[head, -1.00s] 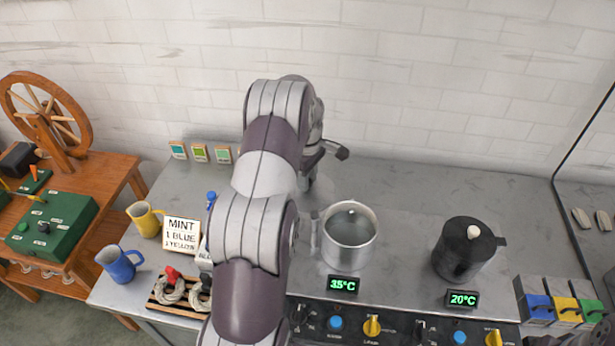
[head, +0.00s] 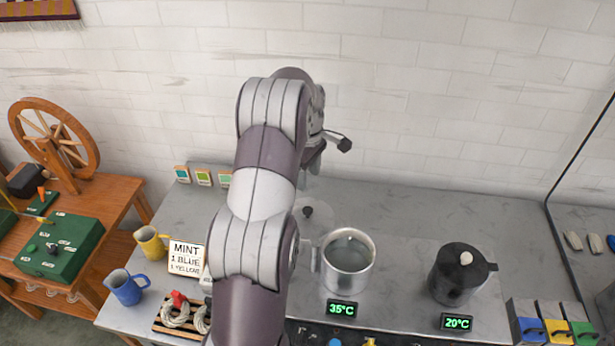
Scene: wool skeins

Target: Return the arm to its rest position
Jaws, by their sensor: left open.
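My left arm rises through the middle of the head view and hides part of the counter. My left gripper (head: 328,153) is behind the arm's upper end, in front of the white wall and above the counter's back part. One dark finger sticks out to the right; the rest is partly hidden. The gripper is open, and I see nothing held in it. My right gripper is not in view.
An open metal pot (head: 347,263) stands right of my arm, with a round grey lid (head: 312,214) behind it. A dark lidded pot (head: 458,274) stands farther right. Blue (head: 126,288) and yellow (head: 150,244) jugs, a sign (head: 187,258) and skeins (head: 180,315) are left.

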